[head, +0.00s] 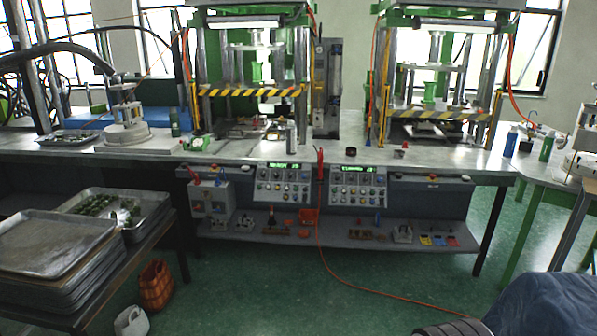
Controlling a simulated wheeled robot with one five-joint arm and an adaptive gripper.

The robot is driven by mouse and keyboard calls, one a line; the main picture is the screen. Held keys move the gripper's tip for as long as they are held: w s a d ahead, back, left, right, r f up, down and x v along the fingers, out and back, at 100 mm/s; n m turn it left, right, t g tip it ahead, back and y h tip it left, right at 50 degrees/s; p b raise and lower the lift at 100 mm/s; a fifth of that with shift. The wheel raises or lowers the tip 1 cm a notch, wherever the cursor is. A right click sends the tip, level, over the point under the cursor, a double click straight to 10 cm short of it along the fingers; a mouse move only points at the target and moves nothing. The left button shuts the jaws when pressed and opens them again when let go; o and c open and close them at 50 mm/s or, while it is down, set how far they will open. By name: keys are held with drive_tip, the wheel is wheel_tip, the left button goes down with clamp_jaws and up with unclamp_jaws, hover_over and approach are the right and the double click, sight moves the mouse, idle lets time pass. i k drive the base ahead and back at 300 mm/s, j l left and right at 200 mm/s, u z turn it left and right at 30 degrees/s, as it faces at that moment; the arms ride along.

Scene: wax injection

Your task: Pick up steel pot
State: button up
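No thing can be clearly made out as the steel pot at this size. A round, pale metal vessel (126,133) with a stand-like fitting above it sits on the left part of the long workbench (60,153). I cannot tell whether it is a pot. A small silvery cylinder (291,137) stands upright near the middle of the bench, in front of the left press. A small dark round container (351,152) sits to its right. My gripper is not in view.
Two green presses (250,60) (440,62) stand on the bench. Stacked metal trays (50,242) fill a table at the lower left, with an orange basket (156,287) and white jug (131,321) on the floor. A red hose (345,280) crosses the otherwise open green floor. A blue-covered object (545,305) is lower right.

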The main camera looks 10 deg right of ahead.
sight(397, 154)
drive_tip(key=i+l, duration=0.15)
drive_tip(key=i, duration=0.75)
drive_tip(key=i+l, duration=0.1)
drive_tip(key=i, duration=0.75)
drive_tip(key=i+j, duration=0.1)
drive_tip(key=i, duration=0.5)
drive_tip(key=i+z, duration=0.1)
drive_tip(key=i, duration=0.5)
drive_tip(key=i+j, duration=0.2)
drive_tip(key=i, duration=0.45)
drive_tip(key=i+z, duration=0.15)
drive_tip(key=i, duration=0.3)
drive_tip(key=i+j+z, duration=0.2)
drive_tip(key=i, duration=0.25)
